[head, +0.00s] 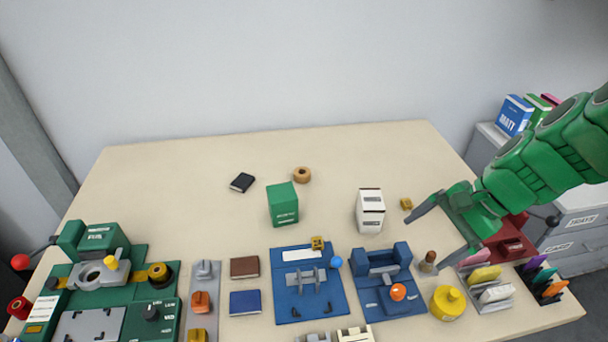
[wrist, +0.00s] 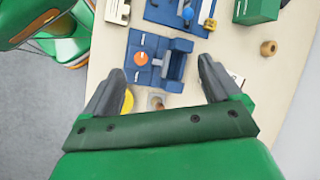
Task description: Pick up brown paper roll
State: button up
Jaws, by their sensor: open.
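The brown paper roll (head: 302,174) is a small tan ring with a dark hole, lying on the far middle of the table. It also shows in the wrist view (wrist: 268,48), at the right beyond the fingers. My gripper (head: 424,246) is open and empty above the right side of the table, well apart from the roll. In the wrist view, the space between its fingertips (wrist: 161,68) is over the blue device, not the roll.
A green box (head: 283,204) stands just in front of the roll, and a black book (head: 242,182) lies left of it. A white box (head: 369,211) stands between roll and gripper.

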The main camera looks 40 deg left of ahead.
jog(key=w+a+f+m+y, duration=0.25)
jog(key=w+a, duration=0.35)
jog(key=a, duration=0.3)
jog(key=w+a+f+m+g+y, duration=0.15)
jog(key=w+a+f, duration=0.35)
jog(key=a, duration=0.5)
jog(key=w+a+f+m+t+y, duration=0.1)
jog(key=w+a+f+m+y, duration=0.15)
jog(key=w+a, duration=0.55)
jog(key=m+y, duration=0.2)
jog(key=m, duration=0.3)
send_near(299, 172)
jog(key=shift+s+a+r+h, duration=0.15)
jog(key=shift+s+r+h, duration=0.1)
jog(key=shift+s, duration=0.1)
jog(key=shift+w+a+f, duration=0.1)
jog(key=shift+a+f, duration=0.2)
jog(key=shift+f, duration=0.05)
jog(key=shift+x, duration=3.9)
jog(key=shift+c, duration=0.2)
jog(key=shift+w, duration=0.1)
jog(key=c, duration=1)
jog(key=shift+c, duration=0.2)
